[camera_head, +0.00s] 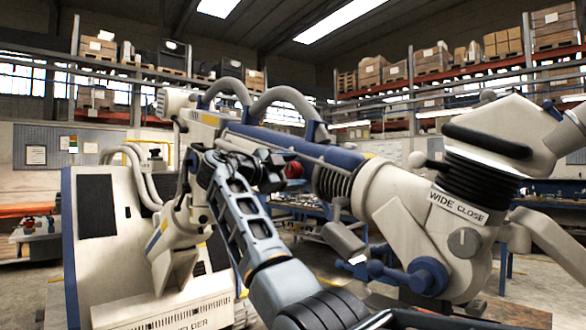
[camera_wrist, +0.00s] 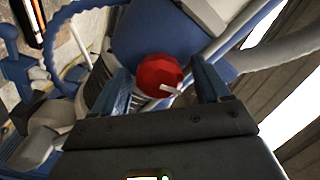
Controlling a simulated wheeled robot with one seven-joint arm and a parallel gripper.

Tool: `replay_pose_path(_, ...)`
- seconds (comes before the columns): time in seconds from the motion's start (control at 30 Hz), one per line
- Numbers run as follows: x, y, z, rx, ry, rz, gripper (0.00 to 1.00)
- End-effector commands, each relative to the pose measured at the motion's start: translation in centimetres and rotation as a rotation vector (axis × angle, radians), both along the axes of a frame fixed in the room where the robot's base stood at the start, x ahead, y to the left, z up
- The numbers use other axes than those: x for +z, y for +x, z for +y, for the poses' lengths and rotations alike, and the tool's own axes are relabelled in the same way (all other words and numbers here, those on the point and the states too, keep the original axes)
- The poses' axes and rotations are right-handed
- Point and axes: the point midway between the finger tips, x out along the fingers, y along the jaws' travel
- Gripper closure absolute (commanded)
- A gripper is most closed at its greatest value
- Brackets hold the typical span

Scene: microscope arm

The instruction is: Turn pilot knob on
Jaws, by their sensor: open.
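A red round knob (camera_wrist: 158,72) with a ridged rim and a small white pointer sits on the blue part of the arm-like machine. In the wrist view it lies between the two fingers of my gripper (camera_wrist: 160,80), with a visible gap on each side. In the head view the red knob (camera_head: 294,170) shows just right of my gripper (camera_head: 280,166), partly hidden by it. My gripper is open and empty. I cannot tell whether the fingers reach around the knob or stop short of it. No lettering shows by the red knob.
A grey knob (camera_head: 464,242) sits below a "WIDE CLOSE" label (camera_head: 459,205) on the machine's right part. Grey hoses (camera_head: 285,97) arch above the blue beam. A white cabinet (camera_head: 100,240) stands at left. Shelves with boxes line the back.

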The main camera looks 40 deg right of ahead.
Motion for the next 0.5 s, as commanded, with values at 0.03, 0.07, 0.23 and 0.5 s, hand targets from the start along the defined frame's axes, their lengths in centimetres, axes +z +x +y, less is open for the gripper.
replay_pose_path(0.03,0.01,0.0,-0.19,0.0,0.0,0.0,0.24)
replay_pose_path(0.07,-0.01,0.02,-0.26,0.0,0.0,0.0,0.24)
replay_pose_path(0.23,-0.05,0.03,-0.33,0.001,0.001,0.0,0.24)
replay_pose_path(0.5,-0.04,0.02,-0.32,0.001,0.001,0.0,0.44)
